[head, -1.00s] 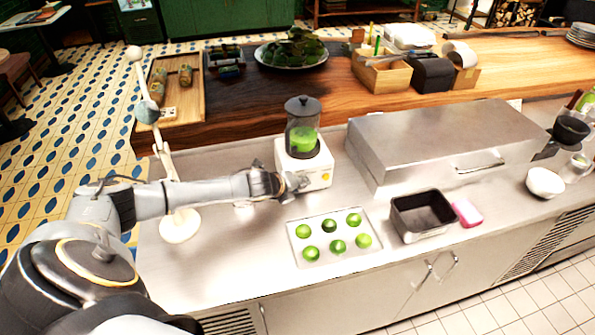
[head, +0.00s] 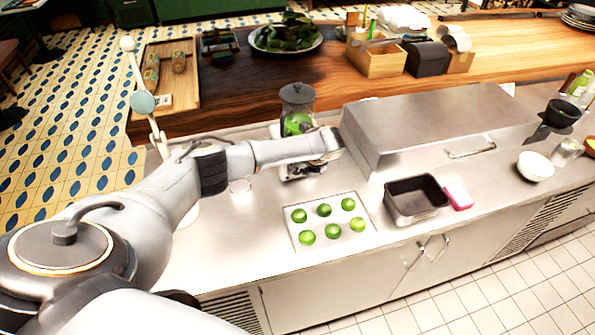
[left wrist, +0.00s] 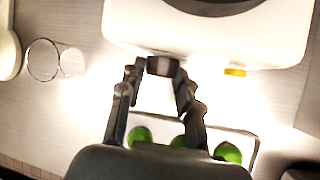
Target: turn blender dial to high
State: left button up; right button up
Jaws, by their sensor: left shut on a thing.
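The blender (head: 297,97) stands on the steel counter, with a dark-lidded jar holding green contents. In the head view my arm hides most of its white base. The left wrist view shows the white base (left wrist: 215,38), a dark dial (left wrist: 163,66) on its front and a small orange piece (left wrist: 235,72) to the right of the dial. My left gripper (left wrist: 157,76) has its two fingertips on either side of the dial and is shut on it. In the head view the left gripper (head: 302,170) is at the blender's front, partly hidden. My right gripper is not in view.
A tray (head: 292,226) of several limes lies in front of the blender. A dark pan (head: 417,199), a pink-and-white sponge (head: 457,196) and a large steel box (head: 430,125) are to the right. A clear glass (left wrist: 42,60) stands left of the blender.

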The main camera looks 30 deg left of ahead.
pick_arm(q)
jog(key=g+y+b, duration=0.1)
jog(key=b, duration=0.2)
jog(key=m+g+y+b, duration=0.1)
jog(key=y+b, duration=0.1)
jog(key=b, duration=0.2)
jog(key=w+f+g+y+b, duration=0.1)
jog(key=g+b, duration=0.1)
jog(key=b, duration=0.1)
jog(key=shift+d+m+b, duration=0.3)
jog(key=shift+d+m, duration=0.05)
jog(key=shift+m, duration=0.05)
jog(key=shift+r+y+b, duration=0.2)
jog(key=shift+y+b, duration=0.2)
jog(key=shift+b, duration=0.2)
jog(key=shift+s, duration=0.1)
jog(key=o, duration=1.1)
jog(key=shift+a, duration=0.1)
jog(key=shift+o, duration=0.2)
jog(key=v, duration=0.7)
jog(key=shift+w, duration=0.25)
